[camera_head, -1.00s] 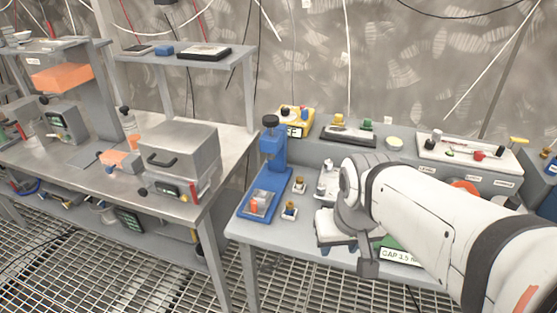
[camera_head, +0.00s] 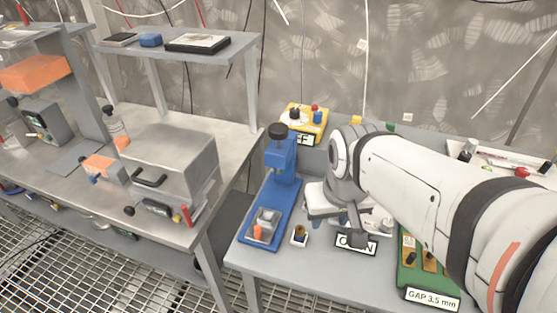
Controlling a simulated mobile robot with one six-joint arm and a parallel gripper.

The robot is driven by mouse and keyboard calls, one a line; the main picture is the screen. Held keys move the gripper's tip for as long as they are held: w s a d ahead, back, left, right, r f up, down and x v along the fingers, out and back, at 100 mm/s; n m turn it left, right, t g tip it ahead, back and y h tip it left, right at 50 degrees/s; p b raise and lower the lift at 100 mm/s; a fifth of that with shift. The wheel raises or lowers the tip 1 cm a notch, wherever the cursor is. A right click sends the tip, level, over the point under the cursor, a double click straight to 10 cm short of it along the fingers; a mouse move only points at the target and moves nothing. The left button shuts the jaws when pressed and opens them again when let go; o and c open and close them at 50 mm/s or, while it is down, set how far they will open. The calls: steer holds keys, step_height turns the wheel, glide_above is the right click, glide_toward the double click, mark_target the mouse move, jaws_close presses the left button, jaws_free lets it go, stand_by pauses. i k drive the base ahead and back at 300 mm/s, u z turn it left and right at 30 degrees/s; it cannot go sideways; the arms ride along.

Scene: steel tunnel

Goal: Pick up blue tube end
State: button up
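I cannot pick out a blue tube end for certain in the head view. A blue press-like stand (camera_head: 285,187) stands on the right bench, with a clear block and an orange part on its base. A small brass-and-white fitting with a dark top (camera_head: 299,235) sits just right of that base. My gripper (camera_head: 354,228) is over the bench, right of the stand and above a label partly reading "OPEN" (camera_head: 357,245).
A green fixture labelled "GAP 3.5 mm" (camera_head: 428,268) is at the front, below my arm. A yellow box with knobs (camera_head: 304,122) and a white tray (camera_head: 500,163) stand at the back. The left bench holds a grey metal box (camera_head: 168,160). A gap separates the benches.

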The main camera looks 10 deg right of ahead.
mark_target(299, 231)
steer(key=z, duration=1.3)
steer(key=k, duration=1.4)
steer(key=u, duration=0.9)
steer(key=i, duration=1)
steer(key=u, duration=0.05)
